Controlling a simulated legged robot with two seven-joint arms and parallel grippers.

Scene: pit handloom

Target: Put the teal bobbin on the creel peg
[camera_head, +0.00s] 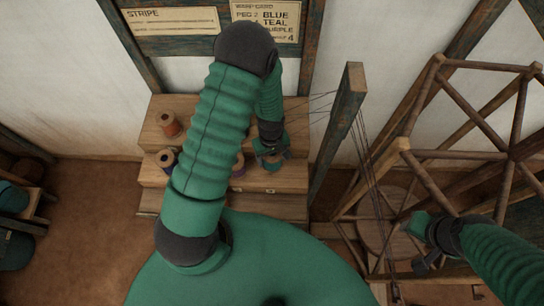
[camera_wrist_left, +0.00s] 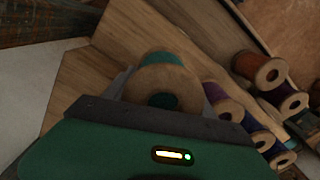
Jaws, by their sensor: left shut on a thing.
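The teal bobbin (camera_wrist_left: 162,80) has pale wooden flanges and teal thread. My left gripper (camera_head: 271,160) is shut on it, and one flange faces the left wrist camera. In the head view the gripper and bobbin are at the right part of a stepped wooden stand (camera_head: 290,181), and the bobbin is largely hidden. I cannot tell whether the bobbin touches the stand. No creel peg can be made out clearly. My right gripper (camera_head: 424,262) is at the lower right, in front of the wooden reel; its jaws are too unclear to judge.
An orange-brown bobbin (camera_head: 168,124) and a purple bobbin (camera_head: 165,160) sit on the stand's left; several bobbins show in the left wrist view. A wooden post (camera_head: 339,130) with threads stands right of the stand. A large spoked reel (camera_head: 462,155) fills the right. A warp card (camera_head: 266,18) hangs behind.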

